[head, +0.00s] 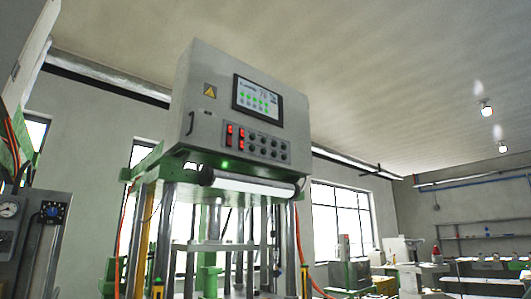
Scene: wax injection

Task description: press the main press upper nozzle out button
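The main press control box (245,107) is a grey cabinet high in the middle of the head view, seen from below. Its front carries a lit touch screen (257,97) with a row of green marks and small icons. Below the screen are two red displays (235,134) and rows of small dark round buttons (268,147). The button labels are too small to read, so I cannot tell which is the upper nozzle out button. My gripper is not in view.
The press frame (220,240) with metal columns and green parts stands under the box. White equipment (405,250) and shelves (475,243) stand farther back at right.

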